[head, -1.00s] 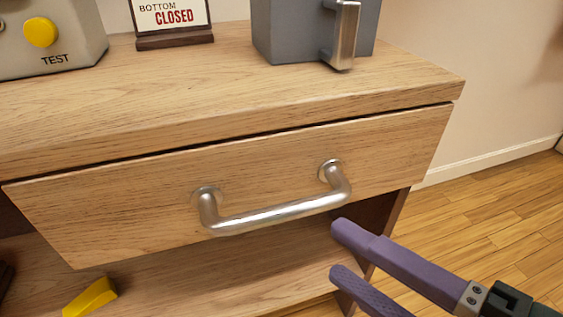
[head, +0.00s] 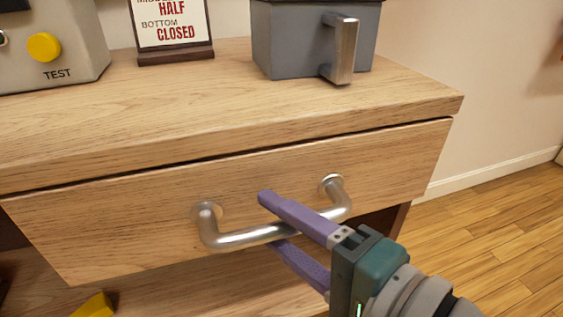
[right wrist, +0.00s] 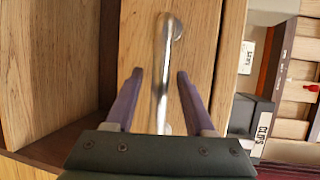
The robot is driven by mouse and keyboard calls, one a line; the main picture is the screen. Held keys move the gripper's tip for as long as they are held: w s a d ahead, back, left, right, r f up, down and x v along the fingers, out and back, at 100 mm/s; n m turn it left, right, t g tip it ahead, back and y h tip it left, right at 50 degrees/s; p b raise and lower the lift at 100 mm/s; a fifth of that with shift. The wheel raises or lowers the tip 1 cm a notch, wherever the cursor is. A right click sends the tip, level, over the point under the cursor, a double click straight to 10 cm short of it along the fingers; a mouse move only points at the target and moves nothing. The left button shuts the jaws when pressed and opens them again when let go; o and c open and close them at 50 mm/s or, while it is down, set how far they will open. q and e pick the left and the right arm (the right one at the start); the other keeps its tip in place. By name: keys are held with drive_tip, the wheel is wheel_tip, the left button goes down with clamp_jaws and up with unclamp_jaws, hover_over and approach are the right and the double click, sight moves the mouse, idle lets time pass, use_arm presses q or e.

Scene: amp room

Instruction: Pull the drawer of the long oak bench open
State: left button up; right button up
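The long oak bench (head: 250,110) has a wide drawer (head: 130,235) with a silver bar handle (head: 240,239). The drawer front shows a thin dark gap below the bench top. My right gripper (head: 272,219) has two purple fingers, one above and one below the handle bar. In the right wrist view, the handle (right wrist: 162,75) runs between the two spread fingers (right wrist: 160,75), with space on both sides. The right gripper is open. My left gripper is not in view.
On the bench top stand a grey box with a yellow TEST button (head: 45,46), a small sign (head: 172,25) and a grey container with a metal handle (head: 295,42). A yellow object (head: 93,306) lies on the shelf below. Open floor (head: 490,225) is at the right.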

clamp_jaws()
idle(1.2)
